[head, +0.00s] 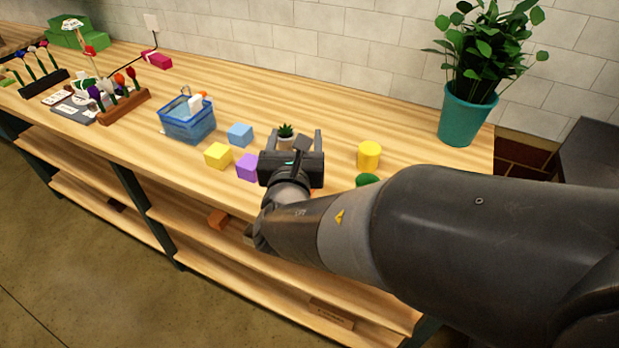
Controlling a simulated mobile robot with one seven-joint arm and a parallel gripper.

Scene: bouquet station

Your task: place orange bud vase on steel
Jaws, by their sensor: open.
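My gripper (294,142) is in the middle of the head view, over the wooden bench, with its two fingers apart. A small potted succulent (285,131) shows between the fingers; I cannot tell how far beyond them it stands. No orange bud vase can be clearly made out. A sliver of orange shows at the lower right edge of my gripper, mostly hidden behind it. I cannot tell which surface is the steel; a flat grey piece (73,113) lies at the left of the bench.
A yellow cube (218,155), blue cube (240,134) and purple cube (247,168) stand left of my gripper. A yellow cylinder (369,155) and green object (367,179) are to the right. A blue basket (187,120), flower racks (124,105) and teal-potted plant (467,115) stand farther out.

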